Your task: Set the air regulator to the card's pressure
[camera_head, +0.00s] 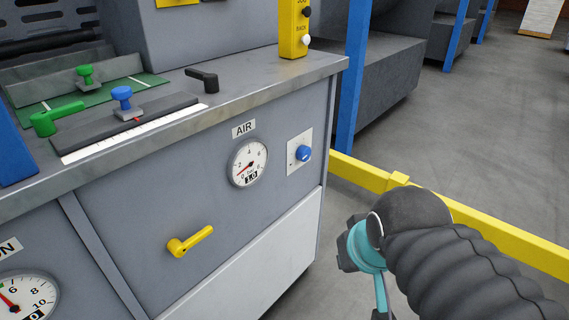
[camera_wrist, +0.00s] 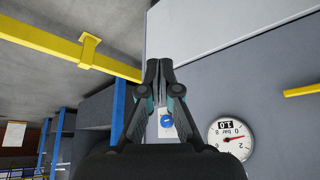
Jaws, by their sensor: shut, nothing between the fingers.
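The air gauge (camera_head: 248,163) is a round white dial under an AIR label on the grey cabinet front. Its red needle points to the low end, and its small display seems to read 1.0. The regulator's blue knob (camera_head: 303,153) sits on a white plate (camera_head: 292,158) to the right of the gauge. In the wrist view the gauge (camera_wrist: 231,139) shows upside down, and the knob (camera_wrist: 166,121) shows between my finger linkages. My gripper (camera_wrist: 159,66) is shut and empty, apart from the knob. I cannot make out a card with a pressure.
A yellow lever (camera_head: 190,241) sticks out below the gauge. A second dial (camera_head: 24,298) is at lower left. A yellow rail (camera_head: 365,175) and blue post (camera_head: 350,80) stand right of the cabinet. Green and blue clamps (camera_head: 122,96) sit on the ledge. Floor is clear at right.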

